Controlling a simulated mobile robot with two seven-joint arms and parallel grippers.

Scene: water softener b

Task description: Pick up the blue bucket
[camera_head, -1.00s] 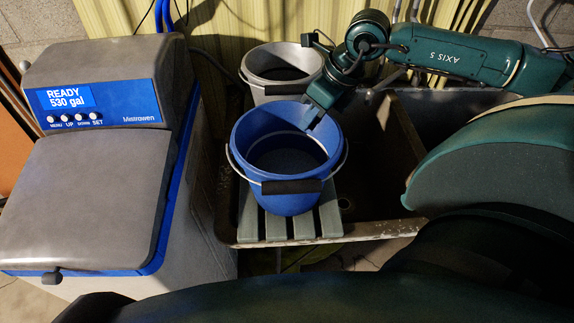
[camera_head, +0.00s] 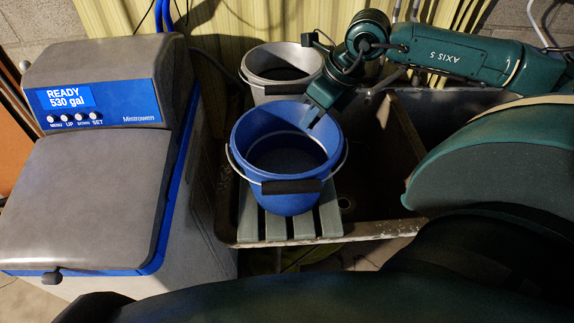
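The blue bucket (camera_head: 287,193) stands upright on a grey-green slatted board over the left part of the sink. Its wire handle with a black grip (camera_head: 291,187) hangs down at the front. My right gripper (camera_head: 314,119) reaches in from the upper right and points down at the bucket's back right rim. A dark fingertip shows at the rim. The other finger is hard to make out, so I cannot tell whether the gripper is open or closed on the rim. My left gripper is not in view.
A pale grey bucket (camera_head: 282,88) stands just behind the blue one. The water softener (camera_head: 90,180) stands close on the left. The sink (camera_head: 385,175) is open and empty right of the slatted board (camera_head: 330,215). Yellowish corrugated panels are behind.

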